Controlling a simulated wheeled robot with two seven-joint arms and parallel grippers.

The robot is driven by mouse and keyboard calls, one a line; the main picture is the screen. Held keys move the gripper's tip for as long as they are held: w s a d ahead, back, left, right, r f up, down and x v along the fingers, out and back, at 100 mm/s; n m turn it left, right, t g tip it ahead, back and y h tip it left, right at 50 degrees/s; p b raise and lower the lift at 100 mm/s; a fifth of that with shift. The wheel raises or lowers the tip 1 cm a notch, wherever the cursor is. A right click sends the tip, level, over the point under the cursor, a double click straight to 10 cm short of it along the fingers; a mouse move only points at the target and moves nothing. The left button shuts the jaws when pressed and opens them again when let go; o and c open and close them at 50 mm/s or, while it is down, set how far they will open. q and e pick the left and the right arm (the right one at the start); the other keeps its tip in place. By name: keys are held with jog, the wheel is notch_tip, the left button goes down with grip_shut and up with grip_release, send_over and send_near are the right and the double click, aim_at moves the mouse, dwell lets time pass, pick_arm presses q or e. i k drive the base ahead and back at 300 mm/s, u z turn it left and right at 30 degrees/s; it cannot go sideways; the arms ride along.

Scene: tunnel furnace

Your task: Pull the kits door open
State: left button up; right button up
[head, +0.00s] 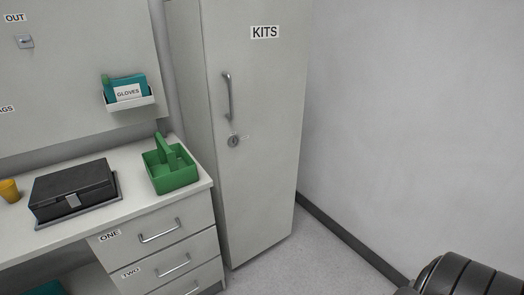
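The kits door (262,185) is the tall pale grey front of a cabinet in the middle of the head view, with a black-on-white KITS label (264,32) near its top. It looks closed. A vertical metal bar handle (228,95) is on its left side. Neither gripper shows. A dark ribbed part at the bottom right corner looks like part of my own arm, and nothing touches the door.
Left of the cabinet is a counter (130,203) with drawers, holding a green caddy (172,175), a black case (73,190) and a yellow cup (9,190). A glove holder (130,100) hangs above. The floor (310,262) before the cabinet is clear; a bare wall stands right.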

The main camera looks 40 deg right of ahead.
aim_at(257, 51)
jog(key=z, duration=0.35)
jog(key=k, duration=0.5)
jog(key=z, duration=1.25)
jog(key=i, duration=0.8)
jog(key=u, duration=0.5)
